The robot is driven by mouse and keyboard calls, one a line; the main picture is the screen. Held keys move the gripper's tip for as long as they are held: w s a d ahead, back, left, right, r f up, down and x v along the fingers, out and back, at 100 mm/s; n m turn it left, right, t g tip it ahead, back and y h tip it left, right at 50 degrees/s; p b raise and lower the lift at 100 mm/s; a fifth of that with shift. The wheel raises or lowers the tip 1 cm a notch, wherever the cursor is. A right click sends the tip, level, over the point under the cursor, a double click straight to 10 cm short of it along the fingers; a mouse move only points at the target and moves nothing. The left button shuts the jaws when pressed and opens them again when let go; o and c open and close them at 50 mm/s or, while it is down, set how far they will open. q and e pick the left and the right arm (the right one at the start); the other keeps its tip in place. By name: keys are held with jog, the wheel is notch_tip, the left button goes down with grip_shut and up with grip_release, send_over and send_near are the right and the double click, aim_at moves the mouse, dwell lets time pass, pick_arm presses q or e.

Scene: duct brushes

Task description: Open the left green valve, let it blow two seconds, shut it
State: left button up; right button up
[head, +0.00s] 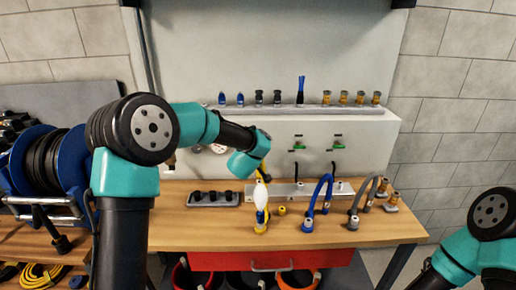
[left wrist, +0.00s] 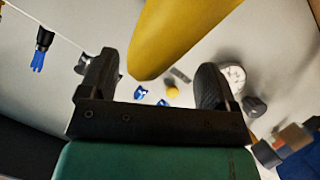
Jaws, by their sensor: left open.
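The left green valve (head: 299,145) is on the front of the white box under the shelf, with a second green valve (head: 336,145) to its right. Short black stubs show below both. My left arm reaches across the bench, and its wrist end is left of and slightly below the left valve, apart from it. In the left wrist view my left gripper (left wrist: 153,82) is open, its two dark fingers spread. A large yellow piece (left wrist: 178,35) shows close to the camera, beyond the fingers; I cannot tell whether they touch. The valves cannot be made out there. My right gripper is out of view.
A blue hose (head: 325,190) and a grey hose (head: 365,195) arch up from the bench. Several fittings line the shelf (head: 280,109) above the valves.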

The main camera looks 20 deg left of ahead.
pick_arm(q)
jog(key=x, duration=0.9)
jog(key=shift+w+f, duration=0.1)
jog(key=c, duration=0.9)
